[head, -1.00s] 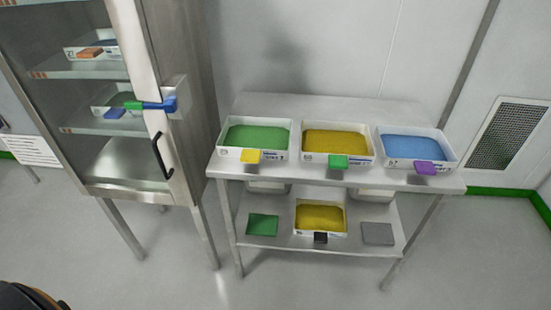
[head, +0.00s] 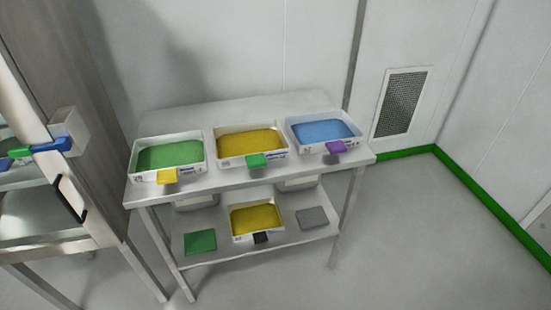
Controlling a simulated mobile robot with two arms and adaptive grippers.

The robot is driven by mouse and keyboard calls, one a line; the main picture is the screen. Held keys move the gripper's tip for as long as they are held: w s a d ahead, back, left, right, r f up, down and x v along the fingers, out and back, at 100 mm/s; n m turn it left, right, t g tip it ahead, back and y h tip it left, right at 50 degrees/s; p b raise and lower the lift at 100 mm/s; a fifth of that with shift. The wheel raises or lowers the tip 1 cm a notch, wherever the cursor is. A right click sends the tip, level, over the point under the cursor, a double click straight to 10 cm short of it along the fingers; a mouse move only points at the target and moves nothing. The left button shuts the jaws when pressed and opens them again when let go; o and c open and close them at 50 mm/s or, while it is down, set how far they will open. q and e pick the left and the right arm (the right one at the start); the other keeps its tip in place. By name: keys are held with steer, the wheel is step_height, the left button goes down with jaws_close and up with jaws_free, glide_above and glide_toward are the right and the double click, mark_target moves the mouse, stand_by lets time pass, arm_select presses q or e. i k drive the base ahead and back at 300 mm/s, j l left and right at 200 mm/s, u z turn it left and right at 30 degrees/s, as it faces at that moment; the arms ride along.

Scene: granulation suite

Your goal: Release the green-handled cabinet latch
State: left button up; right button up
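The cabinet (head: 82,120) stands at the left edge of the head view, cut off by the frame. Its latch has a green handle end (head: 19,152) and a blue part (head: 50,146), and lies roughly level across the door's pale edge. A grey-white block (head: 69,128) sits beside the blue part on the cabinet frame. A black door handle (head: 70,198) is below the latch. The door looks shut. Neither of my grippers is in view.
A steel table (head: 235,104) holds trays of green (head: 170,156), yellow (head: 250,143) and blue (head: 322,131) material. Its lower shelf (head: 290,238) holds another yellow tray (head: 255,218) and flat green (head: 200,242) and grey (head: 312,217) pieces. Floor at the right (head: 420,240) is clear.

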mark_target(63, 145)
steer(key=u, duration=1.5)
